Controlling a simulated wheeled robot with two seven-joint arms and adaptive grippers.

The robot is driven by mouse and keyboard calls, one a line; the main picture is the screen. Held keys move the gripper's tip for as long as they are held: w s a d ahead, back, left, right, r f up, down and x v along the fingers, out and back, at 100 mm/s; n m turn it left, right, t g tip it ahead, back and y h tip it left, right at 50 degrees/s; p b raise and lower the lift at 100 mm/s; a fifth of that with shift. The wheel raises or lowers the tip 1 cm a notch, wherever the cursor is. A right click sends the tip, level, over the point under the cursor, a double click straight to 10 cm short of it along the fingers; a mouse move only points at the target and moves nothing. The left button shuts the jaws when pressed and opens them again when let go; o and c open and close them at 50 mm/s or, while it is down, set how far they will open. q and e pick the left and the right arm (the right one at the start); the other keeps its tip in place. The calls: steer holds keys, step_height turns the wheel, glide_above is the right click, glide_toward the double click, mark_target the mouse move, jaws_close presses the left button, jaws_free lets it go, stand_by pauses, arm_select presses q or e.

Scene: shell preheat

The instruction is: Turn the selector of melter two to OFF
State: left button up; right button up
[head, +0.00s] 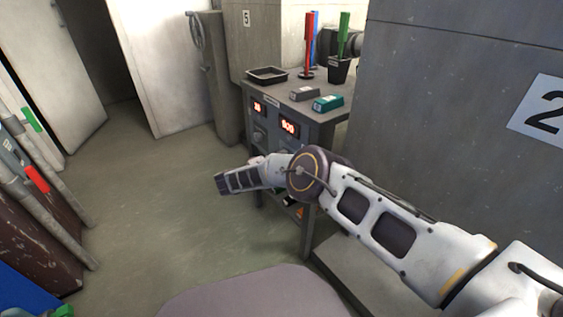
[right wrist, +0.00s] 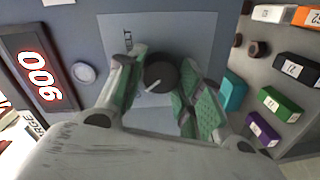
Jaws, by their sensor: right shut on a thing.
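In the right wrist view, a dark round selector knob (right wrist: 160,72) with a white pointer line sits on a pale square plate (right wrist: 198,38) of a blue-grey panel. The pointer runs toward the lower left of the picture. My right gripper (right wrist: 163,80) is shut on the knob, one green-padded finger on each side. In the head view my right arm reaches to the front of the grey control cabinet (head: 290,105); the knob and fingertips are hidden there. My left gripper is not in view.
Two red-lit displays (head: 289,127) are on the cabinet front. A grey wall marked 2 (head: 540,108) stands at right.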

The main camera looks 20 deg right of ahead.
steer(key=shift+a+n, duration=0.1)
steer(key=shift+n, duration=0.5)
steer(key=o, duration=1)
steer(key=shift+v, duration=5.95)
